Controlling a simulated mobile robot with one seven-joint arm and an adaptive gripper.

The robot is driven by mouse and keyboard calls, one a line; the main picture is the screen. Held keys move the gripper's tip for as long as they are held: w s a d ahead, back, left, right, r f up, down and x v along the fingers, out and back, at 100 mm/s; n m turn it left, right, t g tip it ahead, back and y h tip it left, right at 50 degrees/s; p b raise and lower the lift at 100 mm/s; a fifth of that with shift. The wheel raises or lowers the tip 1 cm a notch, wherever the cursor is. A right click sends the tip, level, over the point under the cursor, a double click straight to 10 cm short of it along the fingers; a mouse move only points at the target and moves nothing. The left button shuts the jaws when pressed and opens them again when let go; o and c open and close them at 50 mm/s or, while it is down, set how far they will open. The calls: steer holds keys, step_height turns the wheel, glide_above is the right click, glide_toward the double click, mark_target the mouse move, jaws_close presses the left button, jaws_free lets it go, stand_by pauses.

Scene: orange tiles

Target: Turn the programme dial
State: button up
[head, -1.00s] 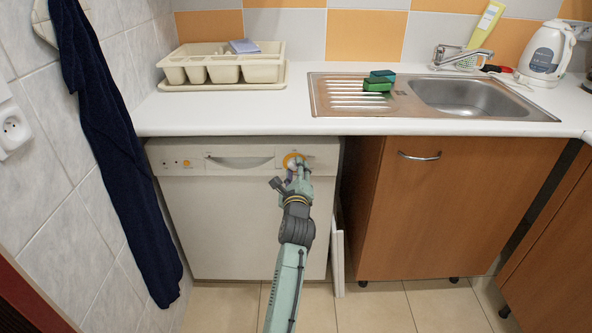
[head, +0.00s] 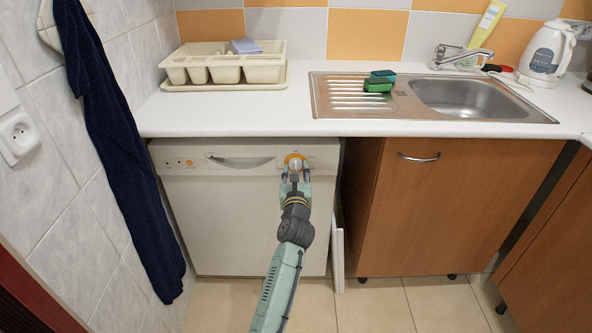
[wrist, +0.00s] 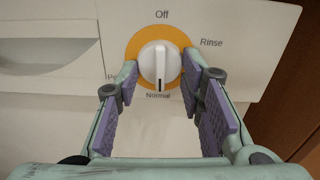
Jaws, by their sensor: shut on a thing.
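The programme dial is a white knob (wrist: 159,64) on an orange ring on the dishwasher's front panel; its orange ring also shows in the head view (head: 294,157). In the wrist view, labels read Off above, Rinse at right and Normal below, with one at left mostly hidden. The knob's dark pointer line faces down at Normal. My gripper (wrist: 162,72) has its purple-padded fingers on the left and right sides of the knob, shut on it. In the head view my gripper (head: 295,172) reaches up to the dial from below and hides its lower part.
The white dishwasher (head: 230,230) stands under the counter (head: 220,120). Its recessed handle (head: 240,162) is left of the dial. A brown cabinet (head: 450,210) stands at right, and a dark blue towel (head: 120,160) hangs on the left wall. Tiled floor lies in front.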

steer(key=shift+m, duration=0.3)
steer(key=o, duration=1.1)
steer(key=shift+o, duration=0.2)
steer(key=shift+s, duration=0.1)
steer(key=s, duration=0.7)
steer(key=shift+s, duration=0.15)
